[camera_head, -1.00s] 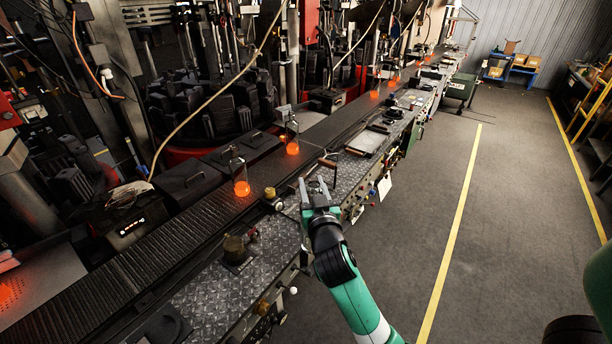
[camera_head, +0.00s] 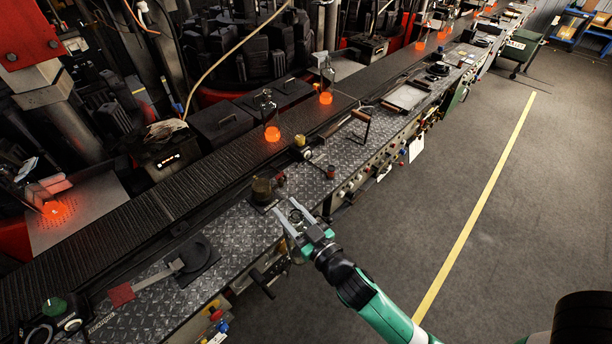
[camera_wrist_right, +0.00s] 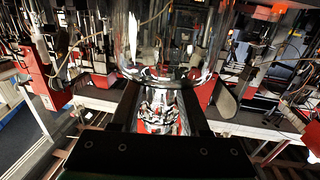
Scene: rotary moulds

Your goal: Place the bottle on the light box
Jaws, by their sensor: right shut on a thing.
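In the head view the held glass is hard to make out. A pale flat panel (camera_head: 405,97) in a dark frame lies on the bench further back, right of the gripper; I cannot tell for certain that it is the light box. My left gripper is not in view.
Clear bottles with glowing orange bases stand on the conveyor, one here (camera_head: 271,131) and another here (camera_head: 326,95). A glowing piece (camera_head: 55,209) lies far left. Open floor is right.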

